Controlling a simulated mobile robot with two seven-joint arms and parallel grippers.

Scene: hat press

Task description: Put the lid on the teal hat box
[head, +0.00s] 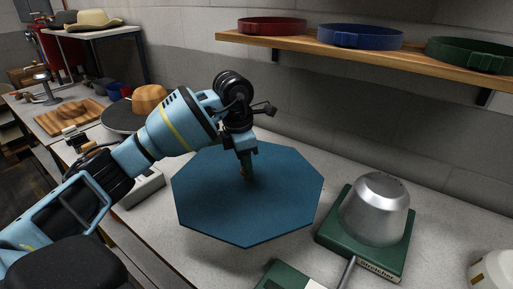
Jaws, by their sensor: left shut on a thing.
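A flat teal octagonal lid (285,205) shows in the middle of the head view. My left gripper (246,174) points down at the lid's centre and is shut on a small part there, likely its knob, mostly hidden by the fingers. The lid looks level; I cannot tell its exact height above what lies below. No box walls show under the lid, so whether the hat box is beneath it is hidden. My right gripper is not in view.
A metal dome on a green stretcher base (376,210) stands close to the lid's right. A wall shelf (400,58) holds red, blue and green bands. A wooden board (68,117) lies far left. The bench is clear behind the stretcher.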

